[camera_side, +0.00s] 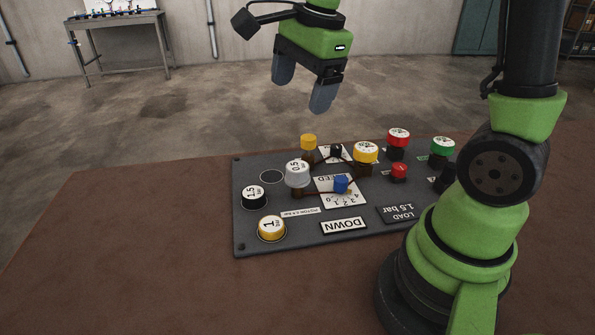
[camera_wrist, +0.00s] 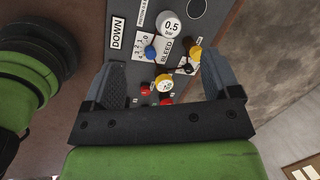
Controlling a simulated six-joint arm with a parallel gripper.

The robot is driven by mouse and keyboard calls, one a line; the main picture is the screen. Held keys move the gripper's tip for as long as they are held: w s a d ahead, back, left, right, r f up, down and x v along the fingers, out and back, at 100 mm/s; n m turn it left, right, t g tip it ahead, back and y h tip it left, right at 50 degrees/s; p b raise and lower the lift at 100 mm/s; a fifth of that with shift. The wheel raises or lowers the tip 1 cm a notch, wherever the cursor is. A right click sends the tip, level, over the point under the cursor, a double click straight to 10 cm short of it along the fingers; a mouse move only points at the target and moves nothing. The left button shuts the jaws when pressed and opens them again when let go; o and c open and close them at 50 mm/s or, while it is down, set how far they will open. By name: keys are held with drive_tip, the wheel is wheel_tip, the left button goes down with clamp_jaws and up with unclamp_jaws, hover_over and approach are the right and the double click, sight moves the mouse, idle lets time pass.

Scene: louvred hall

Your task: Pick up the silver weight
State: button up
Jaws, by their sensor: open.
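The silver weight (camera_side: 297,174), a pale cylinder marked 0.5, stands upright on the dark panel (camera_side: 300,243), left of the blue-knobbed bleed lever. In the wrist view the silver weight (camera_wrist: 171,25) shows near the top, beyond the fingertips. My gripper (camera_side: 302,96) hangs well above the panel and apart from everything on it. In the wrist view my gripper (camera_wrist: 164,60) has its two grey fingers spread wide, with nothing held between them.
A black weight (camera_side: 255,195) marked 1.5 and a gold weight (camera_side: 271,228) marked 1 stand nearby. The blue knob (camera_side: 341,184) is close to the silver weight. Yellow, red and green knobs stand farther right. An empty round spot (camera_side: 272,177) lies left of the silver weight.

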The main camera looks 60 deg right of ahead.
drive_tip(key=w+d+f+m+g, duration=0.1)
drive_tip(key=d+f+m, duration=0.1)
drive_tip(key=f+m, duration=0.1)
drive_tip(key=w+d+f+m+g, duration=0.1)
drive_tip(key=w+f+m, duration=0.1)
drive_tip(key=f+m, duration=0.1)
drive_tip(key=w+d+f+m, duration=0.1)
drive_tip(key=d+f+m, duration=0.1)
drive_tip(key=f+m, duration=0.1)
drive_tip(key=shift+w+d+f+m+g, duration=0.25)
drive_tip(key=shift+d+f+m+g, duration=0.15)
drive_tip(key=shift+m, duration=0.2)
hover_over(298, 166)
wheel_tip(298, 166, down, 4)
drive_tip(key=shift+f, duration=0.25)
wheel_tip(298, 166, down, 6)
drive_tip(key=shift+r, duration=0.15)
drive_tip(key=shift+c, duration=0.3)
drive_tip(key=c, duration=1)
